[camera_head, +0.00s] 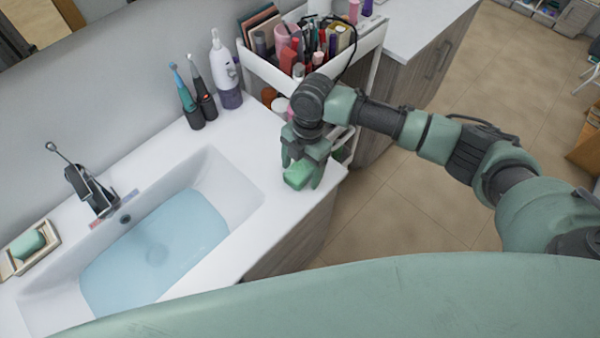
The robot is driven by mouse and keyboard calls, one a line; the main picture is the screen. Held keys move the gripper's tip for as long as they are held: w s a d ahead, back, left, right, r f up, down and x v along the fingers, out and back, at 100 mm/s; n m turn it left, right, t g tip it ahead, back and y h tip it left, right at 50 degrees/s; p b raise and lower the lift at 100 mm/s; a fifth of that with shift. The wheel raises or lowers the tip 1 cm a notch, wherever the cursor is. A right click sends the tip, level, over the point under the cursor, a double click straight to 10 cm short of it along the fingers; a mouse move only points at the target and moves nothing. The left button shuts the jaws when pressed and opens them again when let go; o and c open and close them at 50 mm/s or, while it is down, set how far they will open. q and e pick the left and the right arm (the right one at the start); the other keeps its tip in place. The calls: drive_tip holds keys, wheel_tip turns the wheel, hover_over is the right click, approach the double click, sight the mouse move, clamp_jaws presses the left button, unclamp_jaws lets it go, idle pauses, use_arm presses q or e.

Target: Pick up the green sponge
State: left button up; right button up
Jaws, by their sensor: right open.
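The green sponge (297,175) is a small light-green block at the right end of the white sink counter, near its front corner. My right gripper (303,172) points down over it and is open. Its fingers are around or just beside the sponge, and part of the sponge is hidden by them. I cannot tell whether they touch it. My left gripper is not in view.
A basin (228,195) with bluish water lies left of the sponge. A soap dish (14,268) holds a green bar (27,243). Electric toothbrushes (195,103) and a white-purple bottle (226,75) stand at the back. A cosmetics cart (262,70) stands close behind my gripper.

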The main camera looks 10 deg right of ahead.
drive_tip(key=shift+w+f, duration=0.1)
drive_tip(key=shift+f, duration=0.1)
drive_tip(key=c, duration=1.4)
